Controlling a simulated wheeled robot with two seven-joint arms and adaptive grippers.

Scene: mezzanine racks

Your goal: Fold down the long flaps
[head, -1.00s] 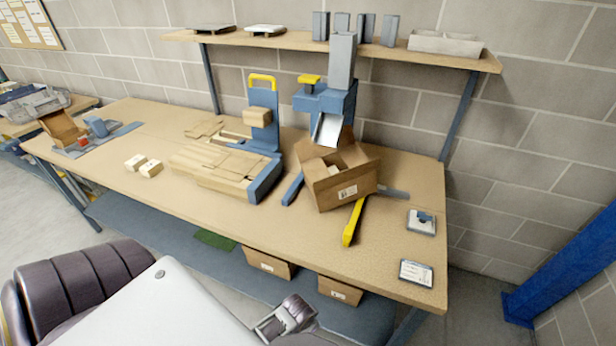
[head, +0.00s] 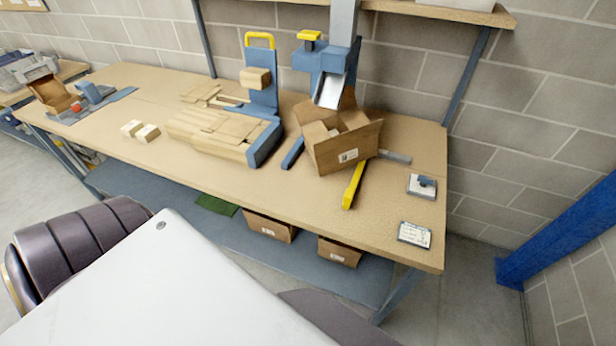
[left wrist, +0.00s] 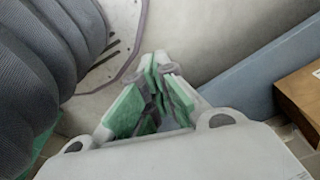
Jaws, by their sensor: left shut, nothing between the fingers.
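An open cardboard box (head: 345,150) stands on the bench under the chute of a blue dispenser (head: 328,62). Its flaps stick up and outward, one tall flap rising at the back, and something pale shows inside. A white label is on its front. My left gripper (left wrist: 160,82) shows in the left wrist view with its green-padded fingers together and nothing between them. It is below and away from the box, near my own body. Neither gripper can be made out in the head view.
A yellow-handled tool (head: 353,186) lies before the box. A stack of flat cardboard (head: 215,133) lies on a blue stand to its left, with two small cartons (head: 140,131) further left. Cards lie at the right (head: 414,234). Boxes sit on the lower shelf (head: 270,226).

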